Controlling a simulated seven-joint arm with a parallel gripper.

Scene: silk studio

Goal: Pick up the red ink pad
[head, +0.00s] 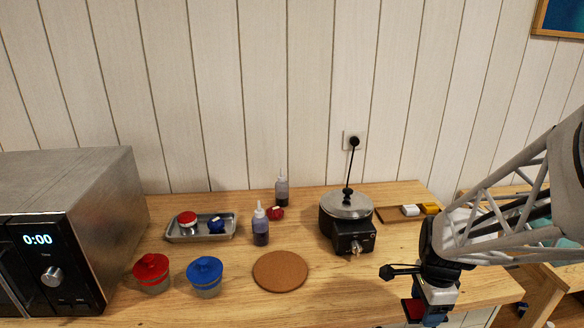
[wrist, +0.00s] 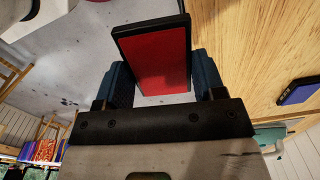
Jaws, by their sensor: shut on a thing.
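The red ink pad (wrist: 158,62) is a flat dark case with a red face. In the wrist view it sits between the two blue fingers of my gripper (wrist: 162,78), which is shut on it. In the head view my gripper (head: 428,312) is low at the front right of the counter, with a red bit of the pad (head: 411,307) showing at its left. Most of the pad is cut off or hidden there. The wrist view shows floor behind the pad and the wooden top to its right.
A dark blue pad (wrist: 298,91) lies on the wood in the wrist view. The counter (head: 320,300) holds a black pot (head: 345,205), a cork mat (head: 281,271), red (head: 152,268) and blue (head: 205,272) lidded jars, bottles, a metal tray (head: 176,238) and a microwave (head: 90,200).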

